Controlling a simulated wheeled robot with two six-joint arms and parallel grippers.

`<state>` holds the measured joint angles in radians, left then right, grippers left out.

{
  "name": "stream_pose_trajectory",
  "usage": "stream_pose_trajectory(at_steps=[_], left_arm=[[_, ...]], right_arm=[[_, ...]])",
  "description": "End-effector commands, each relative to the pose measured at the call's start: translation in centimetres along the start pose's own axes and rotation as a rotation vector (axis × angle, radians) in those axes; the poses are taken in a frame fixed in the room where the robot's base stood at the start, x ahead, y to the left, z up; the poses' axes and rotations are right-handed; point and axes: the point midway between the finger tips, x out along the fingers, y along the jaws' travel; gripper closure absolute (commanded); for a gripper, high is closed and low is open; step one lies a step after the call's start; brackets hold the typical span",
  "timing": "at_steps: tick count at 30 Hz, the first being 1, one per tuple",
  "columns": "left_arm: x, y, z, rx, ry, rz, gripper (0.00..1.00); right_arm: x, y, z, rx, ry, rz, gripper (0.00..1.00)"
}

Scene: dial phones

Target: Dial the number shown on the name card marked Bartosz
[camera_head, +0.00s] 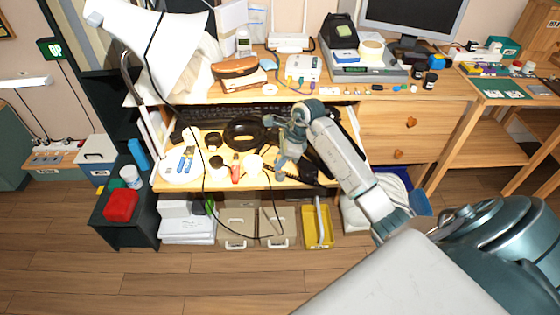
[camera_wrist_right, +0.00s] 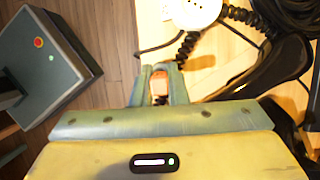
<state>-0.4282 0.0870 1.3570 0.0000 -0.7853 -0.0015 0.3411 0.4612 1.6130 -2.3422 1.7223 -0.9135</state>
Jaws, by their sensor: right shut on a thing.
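My right gripper (camera_head: 280,174) reaches down over the front edge of the lower desk surface. In the wrist view its fingers (camera_wrist_right: 160,84) are closed around a small orange-pink thing (camera_wrist_right: 160,87), mostly hidden; I cannot tell what it is. A black handset-like thing (camera_wrist_right: 285,66) with a coiled cord (camera_wrist_right: 188,45) lies to the right of the fingers. A white round piece with dark holes (camera_wrist_right: 192,10) is above them. In the head view the black thing (camera_head: 304,170) lies beside my gripper. I cannot make out a card marked Bartosz or a readable number. My left gripper is not in view.
The lower desk (camera_head: 225,180) is cluttered with a black cable coil (camera_head: 244,131), blue-handled tools (camera_head: 186,158) and a red-handled tool (camera_head: 236,170). A yellow tray (camera_head: 327,240) and storage boxes stand below. A monitor (camera_head: 412,16) stands at the back. The floor in front is open.

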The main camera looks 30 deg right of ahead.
Motion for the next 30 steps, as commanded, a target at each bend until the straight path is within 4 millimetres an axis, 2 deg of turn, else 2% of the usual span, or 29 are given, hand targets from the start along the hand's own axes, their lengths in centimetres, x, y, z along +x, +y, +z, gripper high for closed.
stream_pose_trajectory(at_steps=[30], left_arm=[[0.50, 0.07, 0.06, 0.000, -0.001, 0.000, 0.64]], right_arm=[[0.00, 0.01, -0.01, 0.000, 0.000, 0.000, 1.00]])
